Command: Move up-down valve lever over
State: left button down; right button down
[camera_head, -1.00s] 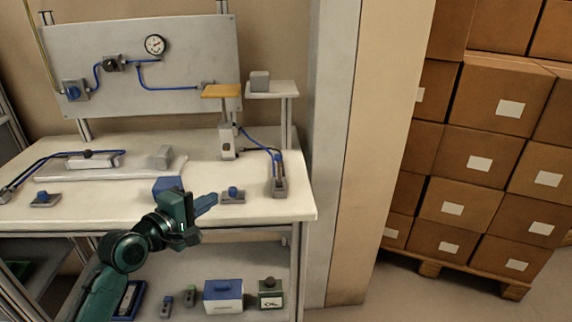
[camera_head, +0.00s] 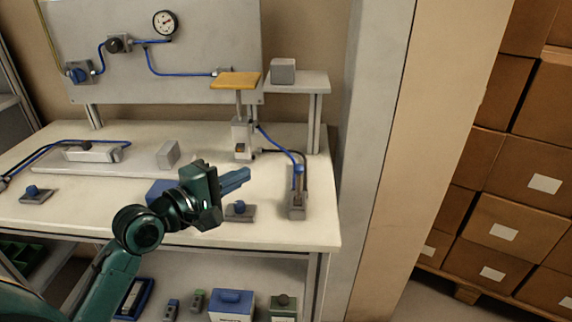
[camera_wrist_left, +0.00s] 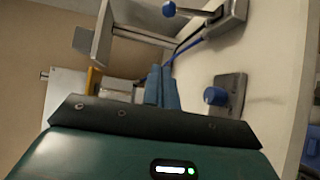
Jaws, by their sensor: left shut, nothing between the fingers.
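The valve with a lever (camera_head: 297,203) stands at the right end of the white bench in the head view. It has a grey upright base, a blue knob (camera_head: 299,170) near its top and a blue hose. In the left wrist view, its blue-tipped lever (camera_wrist_left: 184,10) sticks out of a grey base at the top. My left gripper (camera_head: 237,179) is shut and empty, with its blue fingers side by side. It is above the bench, left of the lever valve and apart from it. The fingers also show in the left wrist view (camera_wrist_left: 162,86). My right gripper is not in view.
A blue push-button on a grey plate (camera_head: 239,211) sits below the fingers. Behind is a press with a yellow top (camera_head: 235,81), beside a small shelf (camera_head: 312,81). A grey post (camera_head: 374,140) rises right of the bench. Stacked cartons (camera_head: 520,180) stand farther right.

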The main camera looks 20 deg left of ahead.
aim_at(298, 181)
pick_arm(q)
jog(key=x, duration=0.9)
jog(key=shift+w, duration=0.25)
jog(key=d, duration=0.1)
jog(key=s+d+p, duration=0.1)
jog(key=shift+s+d+r, duration=0.1)
jog(key=shift+s+d, duration=0.2)
jog(key=shift+d, duration=0.05)
jog(key=shift+s+d, duration=0.3)
jog(key=shift+d, duration=0.05)
jog(key=shift+s, duration=0.15)
